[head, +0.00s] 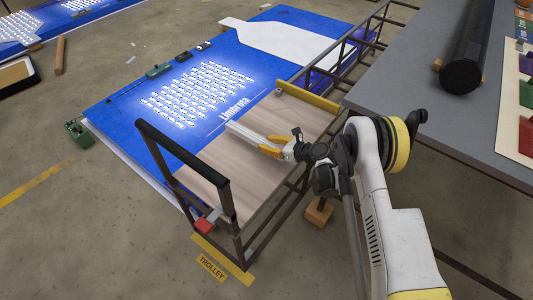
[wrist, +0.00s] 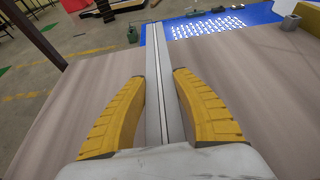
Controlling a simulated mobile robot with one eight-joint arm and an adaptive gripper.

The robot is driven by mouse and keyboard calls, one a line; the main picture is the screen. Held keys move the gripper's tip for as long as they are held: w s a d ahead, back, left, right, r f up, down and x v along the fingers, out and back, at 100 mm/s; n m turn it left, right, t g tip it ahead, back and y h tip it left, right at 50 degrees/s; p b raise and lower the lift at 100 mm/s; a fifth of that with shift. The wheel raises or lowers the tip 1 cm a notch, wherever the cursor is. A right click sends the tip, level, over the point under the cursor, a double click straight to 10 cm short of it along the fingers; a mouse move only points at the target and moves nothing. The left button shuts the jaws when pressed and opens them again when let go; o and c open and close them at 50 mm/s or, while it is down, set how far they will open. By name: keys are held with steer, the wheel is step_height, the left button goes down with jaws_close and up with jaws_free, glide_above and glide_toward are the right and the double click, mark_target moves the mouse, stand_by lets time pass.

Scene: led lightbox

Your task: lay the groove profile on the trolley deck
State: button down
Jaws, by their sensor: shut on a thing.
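The groove profile is a thin pale grey bar with a lengthwise slot; in the head view its end (head: 243,132) sticks out beyond my gripper (head: 272,146). In the wrist view the profile (wrist: 155,62) runs away from me between the two yellow fingers of my gripper (wrist: 160,78), which is shut on it. The trolley deck (head: 245,178) is a wood-grained board in a dark frame. It also fills both sides of the wrist view (wrist: 265,90). The profile is over the deck, low; I cannot tell whether it touches.
The trolley has a dark upright handle frame (head: 180,150) at its near left end and a yellow bar (head: 307,98) at its far end. A blue lit panel (head: 160,110) lies beyond the deck. A grey table (head: 430,90) with a black roll (head: 467,60) stands at the right.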

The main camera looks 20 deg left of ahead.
step_height(320, 180, down, 4)
steer(key=shift+f+b, duration=0.1)
steer(key=shift+b, duration=0.95)
steer(key=c, duration=1.1)
jaws_free()
steer(key=shift+o, duration=0.2)
